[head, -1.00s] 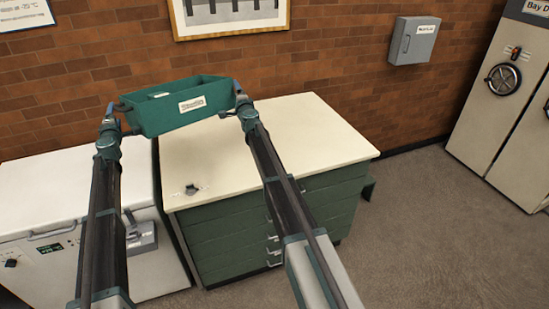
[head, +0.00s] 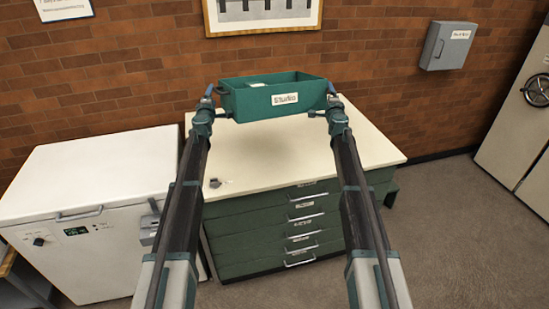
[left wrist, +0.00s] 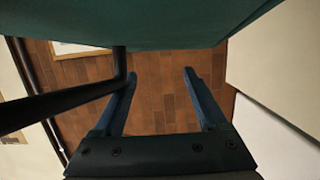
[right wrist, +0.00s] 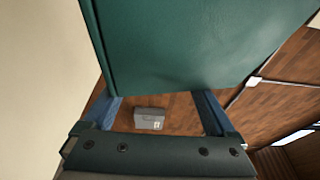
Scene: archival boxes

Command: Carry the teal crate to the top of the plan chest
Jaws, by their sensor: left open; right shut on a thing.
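The teal crate (head: 250,105) is an open box with a white label on its front. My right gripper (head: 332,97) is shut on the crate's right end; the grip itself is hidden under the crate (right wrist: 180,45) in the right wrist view. My left gripper (head: 209,97) is at the crate's left end, fingers apart. In the left wrist view a dark handle bar (left wrist: 60,103) runs beside one finger, below the crate (left wrist: 130,25).
A white chest freezer (head: 100,175) stands left of the plan chest. A small dark object (head: 214,183) lies on the chest top near its front left; the rest looks clear. A brick wall with a framed picture (head: 262,14) and a grey wall box (head: 449,45) is behind.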

